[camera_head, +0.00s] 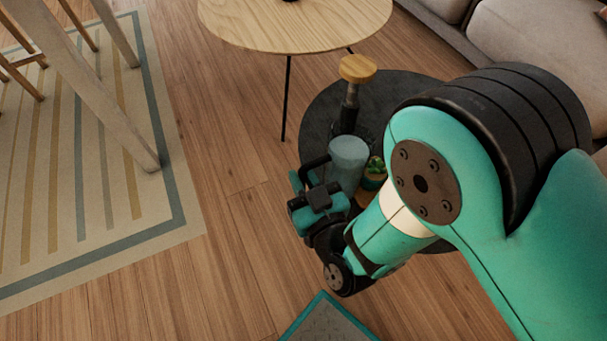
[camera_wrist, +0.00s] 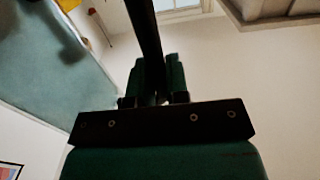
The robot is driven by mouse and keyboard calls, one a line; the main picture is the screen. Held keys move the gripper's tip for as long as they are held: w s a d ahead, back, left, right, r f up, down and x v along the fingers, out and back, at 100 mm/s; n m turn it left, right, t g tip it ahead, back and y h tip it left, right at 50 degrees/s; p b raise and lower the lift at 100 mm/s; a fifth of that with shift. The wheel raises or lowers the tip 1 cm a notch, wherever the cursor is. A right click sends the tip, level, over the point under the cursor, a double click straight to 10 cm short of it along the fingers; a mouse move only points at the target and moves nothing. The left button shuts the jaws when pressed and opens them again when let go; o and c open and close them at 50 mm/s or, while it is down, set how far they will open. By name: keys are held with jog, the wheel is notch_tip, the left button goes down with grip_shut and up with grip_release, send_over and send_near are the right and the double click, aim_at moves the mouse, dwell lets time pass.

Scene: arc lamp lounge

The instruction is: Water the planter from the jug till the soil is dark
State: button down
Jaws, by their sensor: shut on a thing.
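The jug (camera_head: 348,160) is blue-grey with a black handle (camera_head: 312,168). My gripper (camera_head: 316,192) is shut on this handle, and the jug is to its upper right. In the wrist view my gripper (camera_wrist: 160,82) has its fingers around the dark handle bar (camera_wrist: 145,35), with the blue-grey jug (camera_wrist: 50,65) at the left. A small planter (camera_head: 372,183) with a green plant (camera_head: 376,165) is just right of the jug, partly hidden by my arm. I cannot make out its soil, the jug's exact tilt, or any water flowing.
A dark round table (camera_head: 318,105) is beneath and behind the jug. A dark item with a wooden top (camera_head: 357,68) stands there. A pale wooden table (camera_head: 290,25) is at the back, a sofa (camera_head: 545,40) at upper right. Floor is open at left of my gripper.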

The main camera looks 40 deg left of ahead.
aim_at(299, 170)
jog(key=shift+s+a+r+m+p, duration=0.1)
jog(key=shift+r+m+p, duration=0.1)
jog(key=shift+r+m, duration=0.35)
jog(key=shift+s+a+r+m+p, duration=0.15)
jog(key=shift+r+m, duration=0.1)
jog(key=shift+r, duration=0.45)
jog(key=shift+r+m, duration=0.6)
jog(key=shift+m, duration=0.3)
jog(key=shift+r+m+b, duration=0.2)
jog(key=shift+m+b, duration=0.2)
jog(key=shift+b, duration=0.15)
jog(key=shift+d+r+p, duration=0.2)
jog(key=shift+r+p, duration=0.2)
jog(key=shift+p, duration=0.35)
jog(key=shift+f+b, duration=0.1)
jog(key=shift+b, duration=0.2)
jog(key=shift+w+d+r+m+b, duration=0.1)
jog(key=shift+w+r+m+b, duration=0.25)
jog(key=shift+m, duration=0.35)
jog(key=shift+w+d+r+m+b, duration=0.1)
jog(key=shift+r+m+b, duration=0.1)
jog(key=shift+m+b, duration=0.35)
